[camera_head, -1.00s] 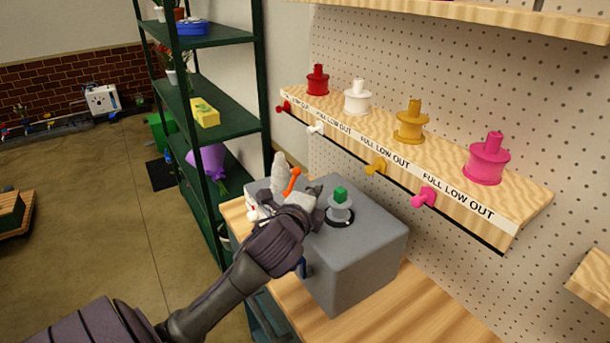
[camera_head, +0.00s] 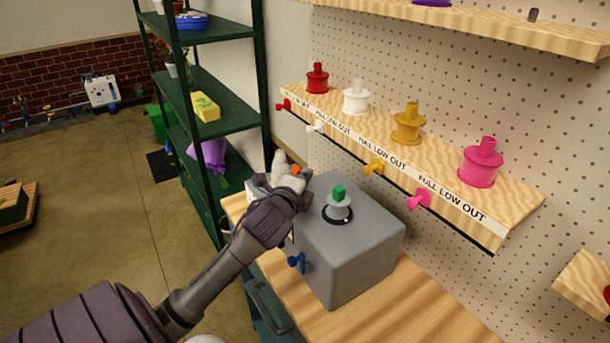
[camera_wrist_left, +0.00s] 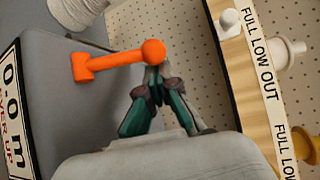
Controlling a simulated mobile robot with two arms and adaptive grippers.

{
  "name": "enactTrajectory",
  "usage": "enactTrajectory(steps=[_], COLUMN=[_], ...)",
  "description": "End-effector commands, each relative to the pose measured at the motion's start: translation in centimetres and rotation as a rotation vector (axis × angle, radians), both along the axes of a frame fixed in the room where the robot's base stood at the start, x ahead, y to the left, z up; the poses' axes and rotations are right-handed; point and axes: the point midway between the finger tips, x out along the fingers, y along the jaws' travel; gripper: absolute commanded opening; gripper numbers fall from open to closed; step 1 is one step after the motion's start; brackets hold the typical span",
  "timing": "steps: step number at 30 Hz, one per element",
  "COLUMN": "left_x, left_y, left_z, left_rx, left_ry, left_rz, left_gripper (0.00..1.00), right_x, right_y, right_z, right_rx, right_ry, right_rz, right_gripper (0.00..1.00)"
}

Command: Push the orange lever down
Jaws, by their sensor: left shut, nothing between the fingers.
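The orange lever (camera_wrist_left: 112,62) shows in the left wrist view as a bar with a round knob, jutting from the side of a grey box (camera_wrist_left: 100,20). In the head view only a small orange bit of the lever (camera_head: 296,170) shows; my gripper hides most of it. My left gripper (camera_wrist_left: 154,78) is shut and empty, its fingertips right at the lever's knob. I cannot tell whether they touch. In the head view the left gripper (camera_head: 289,172) is at the far left side of the grey box (camera_head: 350,250). My right gripper is not in view.
A green-topped grey knob (camera_head: 339,202) stands on the box and a blue knob (camera_head: 296,261) juts from its near side. A wooden shelf (camera_head: 515,220) with coloured spools runs along the pegboard. A dark green rack (camera_head: 225,120) stands behind the gripper.

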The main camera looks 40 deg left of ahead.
Motion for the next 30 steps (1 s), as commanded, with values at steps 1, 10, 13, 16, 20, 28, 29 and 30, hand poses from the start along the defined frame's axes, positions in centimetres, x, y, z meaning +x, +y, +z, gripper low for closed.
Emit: enactTrajectory(steps=[1,10,13,16,20,28,29,30], left_x=[0.0,-0.3,-0.4,-0.4,-0.6,-1.1,-1.3,-1.4], left_y=[0.0,0.1,0.1,0.1,0.2,0.3,0.4,0.4], left_z=[0.0,0.0,0.1,0.1,0.1,0.0,-0.1,-0.1], left_rx=[0.0,-0.014,-0.018,-0.022,-0.028,-0.055,-0.06,-0.066], left_ry=[-0.001,-0.049,-0.061,-0.074,-0.094,-0.186,-0.204,-0.229], left_rz=[0.0,0.001,0.0,0.0,0.001,0.001,0.002,0.002], left_gripper=[0.0,0.0,0.0,0.0,0.0,0.0,0.0,0.0], right_x=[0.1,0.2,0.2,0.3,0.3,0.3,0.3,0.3], right_y=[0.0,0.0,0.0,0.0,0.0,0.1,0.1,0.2], right_z=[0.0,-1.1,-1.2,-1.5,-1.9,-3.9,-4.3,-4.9], right_rx=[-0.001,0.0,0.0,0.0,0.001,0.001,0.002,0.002], right_ry=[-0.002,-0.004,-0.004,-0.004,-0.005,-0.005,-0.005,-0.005], right_rz=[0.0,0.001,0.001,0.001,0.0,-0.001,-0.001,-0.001], right_gripper=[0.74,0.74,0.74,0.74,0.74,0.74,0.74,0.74])
